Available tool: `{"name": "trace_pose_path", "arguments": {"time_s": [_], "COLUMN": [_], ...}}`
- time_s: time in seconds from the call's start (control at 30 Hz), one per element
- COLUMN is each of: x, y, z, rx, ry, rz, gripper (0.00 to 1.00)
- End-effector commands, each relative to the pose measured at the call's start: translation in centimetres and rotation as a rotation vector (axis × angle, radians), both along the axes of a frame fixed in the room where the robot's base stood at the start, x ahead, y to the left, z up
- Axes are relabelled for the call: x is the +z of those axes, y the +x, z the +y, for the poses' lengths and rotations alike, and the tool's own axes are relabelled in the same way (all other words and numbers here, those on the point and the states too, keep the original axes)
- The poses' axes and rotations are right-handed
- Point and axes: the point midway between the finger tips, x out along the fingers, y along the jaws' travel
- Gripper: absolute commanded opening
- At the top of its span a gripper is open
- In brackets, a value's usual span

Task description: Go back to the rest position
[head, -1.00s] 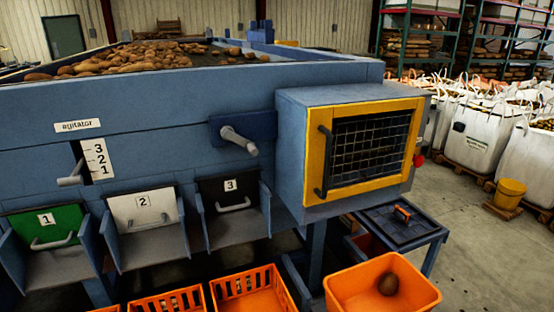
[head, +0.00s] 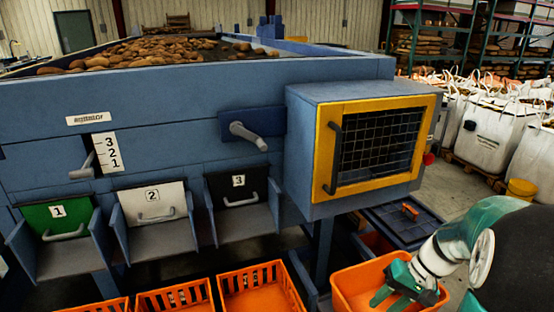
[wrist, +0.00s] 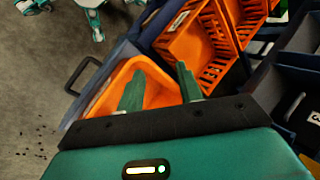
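My gripper (head: 390,300) is over the orange bin (head: 347,283) at the lower right of the head view, its green fingers pointing down. In the wrist view my gripper (wrist: 159,69) has its two green fingers spread apart, with nothing seen between them. The orange bin (wrist: 97,103) lies below the fingers there. No potato shows in the bin now; my gripper and arm cover part of it.
The blue grader has a lever (head: 83,172), a crank handle (head: 249,136), several numbered chutes and a yellow-framed mesh door (head: 378,142). A dark-lidded box (head: 405,223) stands behind the bin. Slotted orange crates (head: 260,291) stand left. White bulk bags (head: 493,135) stand at right.

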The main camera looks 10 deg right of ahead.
Motion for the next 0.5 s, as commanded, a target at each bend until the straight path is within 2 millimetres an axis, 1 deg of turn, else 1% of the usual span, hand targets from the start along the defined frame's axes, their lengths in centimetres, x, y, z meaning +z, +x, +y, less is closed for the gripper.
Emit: {"name": "trace_pose_path", "arguments": {"time_s": [0.03,0.1,0.27,0.3,0.5], "x": [1.4,2.8,5.9,6.7,9.9], "y": [0.1,0.1,-0.6,-0.8,-2.6], "z": [1.7,3.6,7.7,8.7,13.2], "rx": [0.033,0.066,0.127,0.141,0.197], "ry": [-0.05,-0.117,-0.263,-0.297,-0.45], "rz": [-0.008,-0.018,-0.067,-0.084,-0.206], "gripper": [0.36,0.36,0.36,0.36,0.36]}}
